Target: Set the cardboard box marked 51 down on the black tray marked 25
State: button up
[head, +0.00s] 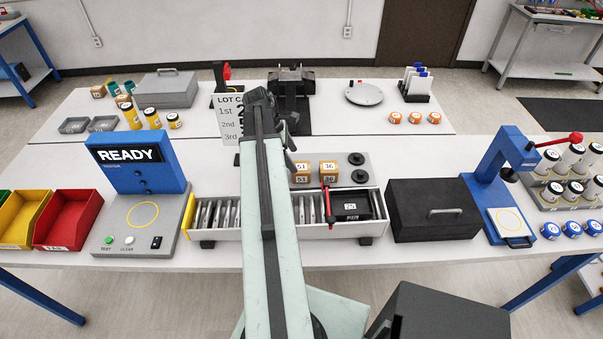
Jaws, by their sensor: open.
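The cardboard box marked 51 (301,174) sits at the left end of a grey plate behind the conveyor, just right of my arm. A similar box marked 36 (328,173) stands beside it on the right. The black tray marked 25 (356,207) lies at the right end of the roller conveyor (222,233), with nothing seen on it. My gripper (289,127) is small and dark at the far end of my raised arm, beyond and above the boxes. It is open and apart from them; its fingertips are hard to make out.
A red bar (329,207) stands at the tray's left edge. A black case (433,210) is right of the conveyor, and a READY station (137,160) is left. My arm hides the conveyor's middle.

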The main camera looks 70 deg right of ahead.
aim_at(298, 167)
jog(key=b+x, duration=0.4)
jog(key=x, duration=0.1)
jog(key=b+x, duration=0.2)
jog(key=shift+s+a+f, duration=0.15)
jog(key=shift+a+f, duration=0.1)
jog(key=shift+f, duration=0.1)
jog(key=shift+r, duration=0.25)
jog(key=c, duration=1.7)
